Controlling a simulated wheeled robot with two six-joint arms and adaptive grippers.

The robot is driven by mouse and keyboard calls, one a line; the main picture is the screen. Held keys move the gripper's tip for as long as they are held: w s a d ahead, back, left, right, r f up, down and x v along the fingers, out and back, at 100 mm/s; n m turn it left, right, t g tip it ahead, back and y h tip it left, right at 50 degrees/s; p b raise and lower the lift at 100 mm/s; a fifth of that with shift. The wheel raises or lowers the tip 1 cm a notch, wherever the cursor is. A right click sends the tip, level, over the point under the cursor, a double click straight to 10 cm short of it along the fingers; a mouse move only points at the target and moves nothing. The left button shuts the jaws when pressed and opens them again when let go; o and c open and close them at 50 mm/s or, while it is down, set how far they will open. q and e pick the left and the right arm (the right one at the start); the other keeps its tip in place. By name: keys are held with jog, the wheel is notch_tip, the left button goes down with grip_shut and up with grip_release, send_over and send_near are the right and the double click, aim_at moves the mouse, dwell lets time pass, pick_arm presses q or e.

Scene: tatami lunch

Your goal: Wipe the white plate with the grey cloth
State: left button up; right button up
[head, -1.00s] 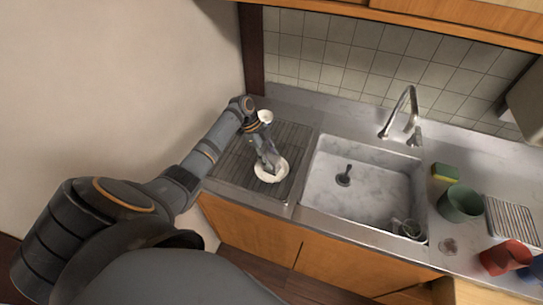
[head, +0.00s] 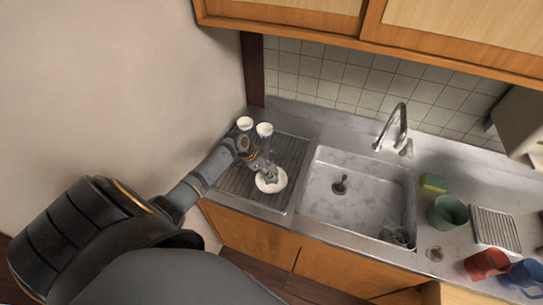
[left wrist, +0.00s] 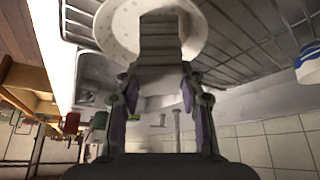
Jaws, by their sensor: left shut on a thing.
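The white plate (head: 276,186) lies on the ribbed draining area left of the sink. It also shows at the top of the left wrist view (left wrist: 118,24). My left gripper (head: 268,174) is over the plate, shut on the grey cloth (left wrist: 160,38), which stands out between its fingers as a grey block. The cloth is over the plate and hides part of it; whether it touches the surface I cannot tell for sure. My right gripper is in neither view.
Two white cups (head: 244,123) (head: 265,129) stand behind the gripper on the ribbed drainer (head: 291,150). The sink (head: 335,212) with its tap (head: 402,122) is to the right. Further right are a sponge (head: 433,183), a green pot (head: 447,212), a red cup (head: 487,264) and a blue cup (head: 525,276).

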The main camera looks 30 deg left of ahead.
pick_arm(q)
jog(key=m+g+b, duration=0.2)
jog(key=m+b, duration=0.2)
jog(key=b, duration=0.1)
jog(key=m+g+h+b, duration=0.1)
jog(key=m+g+b, duration=0.1)
jog(key=m+b, duration=0.2)
jog(key=m+g+b, duration=0.1)
jog(key=m+b, duration=0.3)
jog(key=b, duration=0.3)
jog(key=shift+s+d+f+g+h, duration=0.3)
jog(key=shift+d+f+g+h, duration=0.05)
jog(key=shift+d+g+h, duration=0.05)
jog(key=shift+r+m+p, duration=0.55)
jog(key=shift+m+p, duration=0.15)
jog(key=shift+s+f+g, duration=0.1)
jog(key=shift+s+g, duration=0.05)
jog(key=shift+g, duration=0.15)
